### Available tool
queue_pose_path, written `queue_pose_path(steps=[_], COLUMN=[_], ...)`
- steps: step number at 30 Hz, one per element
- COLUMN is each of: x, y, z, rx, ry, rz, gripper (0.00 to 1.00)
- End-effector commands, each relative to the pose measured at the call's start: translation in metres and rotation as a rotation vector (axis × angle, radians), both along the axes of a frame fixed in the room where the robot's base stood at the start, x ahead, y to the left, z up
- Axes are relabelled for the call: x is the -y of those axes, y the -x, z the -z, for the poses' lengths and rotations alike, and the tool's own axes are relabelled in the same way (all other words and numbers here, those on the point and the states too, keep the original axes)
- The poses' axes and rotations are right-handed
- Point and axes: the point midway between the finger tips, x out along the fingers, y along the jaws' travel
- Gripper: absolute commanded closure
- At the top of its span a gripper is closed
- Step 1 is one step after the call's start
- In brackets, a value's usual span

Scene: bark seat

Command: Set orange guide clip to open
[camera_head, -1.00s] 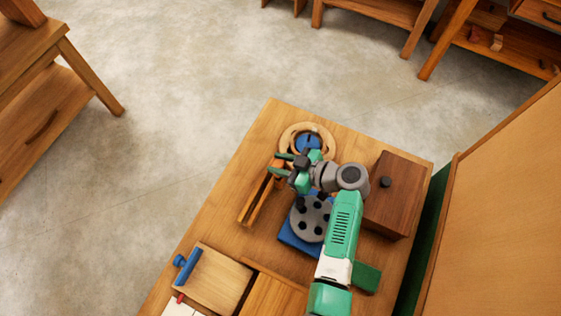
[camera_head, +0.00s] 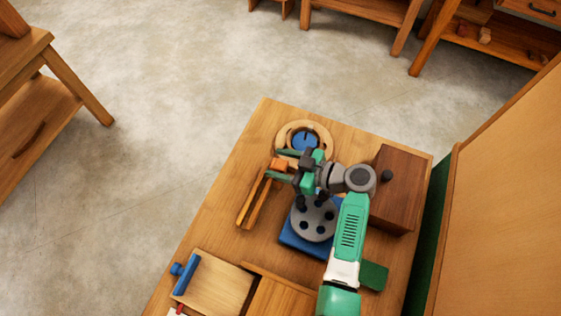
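The orange guide clip (camera_head: 279,164) is a small block at the far end of two wooden rails (camera_head: 254,200), on the left side of the table. My gripper (camera_head: 278,165) reaches in from the right with its green and dark fingers spread around the clip, one on the far side and one on the near side. I cannot tell whether the fingers touch the clip. The rails spread slightly apart toward their near end.
A round wooden ring with a blue centre (camera_head: 305,138) stands just behind the gripper. A grey disc with black knobs on a blue base (camera_head: 300,244) lies nearer. A dark wooden box (camera_head: 398,205) stands at right, and a wooden board with a blue handle (camera_head: 214,284) at front left.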

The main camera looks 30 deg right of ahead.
Motion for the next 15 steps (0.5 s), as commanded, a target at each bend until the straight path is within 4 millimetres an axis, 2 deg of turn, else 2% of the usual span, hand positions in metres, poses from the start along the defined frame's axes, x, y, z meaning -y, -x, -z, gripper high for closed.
queue_pose_path(steps=[5, 15], x=[0.002, 0.036], y=[0.002, 0.051], z=[-0.001, -0.017], rx=[0.0, 0.0], ry=[0.0, 0.001], rz=[0.001, 0.003], gripper=[0.47, 0.47])
